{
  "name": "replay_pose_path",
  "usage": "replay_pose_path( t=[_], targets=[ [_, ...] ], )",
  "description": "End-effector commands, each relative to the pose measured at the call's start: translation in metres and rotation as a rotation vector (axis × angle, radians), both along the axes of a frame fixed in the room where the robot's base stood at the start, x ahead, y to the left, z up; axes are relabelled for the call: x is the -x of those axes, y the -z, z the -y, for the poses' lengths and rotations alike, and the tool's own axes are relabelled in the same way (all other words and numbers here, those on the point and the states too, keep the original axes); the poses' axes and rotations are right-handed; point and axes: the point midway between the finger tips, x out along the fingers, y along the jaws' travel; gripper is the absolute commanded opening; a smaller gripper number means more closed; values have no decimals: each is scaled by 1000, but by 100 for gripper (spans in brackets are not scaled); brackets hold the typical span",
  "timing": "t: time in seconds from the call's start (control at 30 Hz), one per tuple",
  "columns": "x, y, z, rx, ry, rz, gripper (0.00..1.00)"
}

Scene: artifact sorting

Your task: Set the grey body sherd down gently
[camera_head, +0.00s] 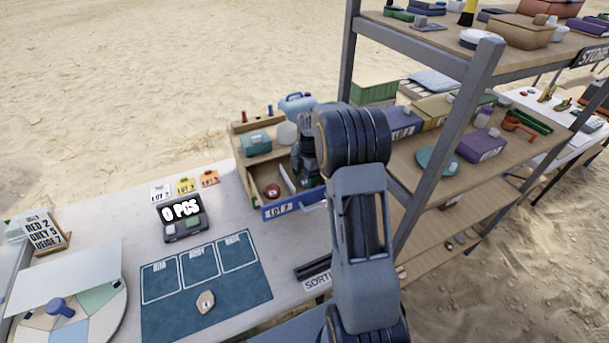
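I cannot make out a grey body sherd. A dark blue mat (175,325) with three outlined, labelled areas lies on the table. The middle one seems to read BODY (199,266); all three look empty. A small beige sherd with a dark mark (206,302) lies on the mat below them.
A counter reading 0 PCS (183,222) and small lot tags (185,186) stand behind the mat. A tally sign (46,232) stands left. A loaded metal-post shelf (455,130) rises close on the right.

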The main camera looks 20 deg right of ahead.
Motion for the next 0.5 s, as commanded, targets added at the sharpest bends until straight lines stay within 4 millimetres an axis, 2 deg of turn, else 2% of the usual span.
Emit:
replay_pose_path(
  t=[0.03, 0.17, 0.4, 0.5],
  targets=[
    [0, 0, 0, 0, 0, 0, 77],
    [0, 0, 0, 0, 0, 0, 89],
    [0, -1, 0, 0, 0, 0, 89],
    [0, -7, 1, 1, 0, 1, 89]
  ],
)
